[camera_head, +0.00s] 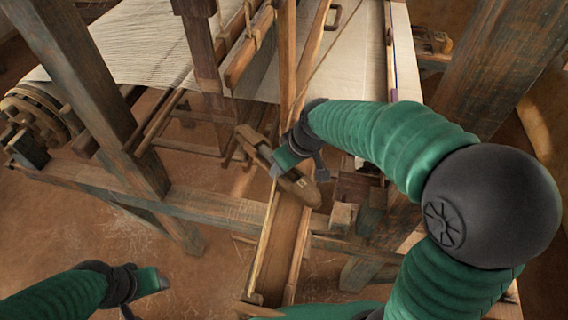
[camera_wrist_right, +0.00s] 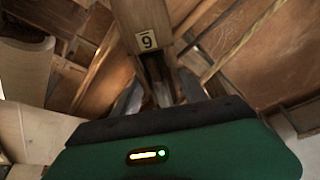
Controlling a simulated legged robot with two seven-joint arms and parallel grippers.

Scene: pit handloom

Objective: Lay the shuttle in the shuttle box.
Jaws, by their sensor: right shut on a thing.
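The wooden shuttle (camera_head: 299,187) is a long boat-like piece, lying slantwise above the far end of the shuttle box in the head view. My right gripper (camera_head: 279,168) is shut on its middle and covers part of it.
The loom's cloth and warp (camera_head: 150,45) stretch behind. A thick wooden post (camera_head: 95,95) stands at the left and another post (camera_head: 500,65) at the right. A low rail (camera_head: 215,205) crosses behind the box. The earthen floor (camera_head: 70,235) is clear at the left.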

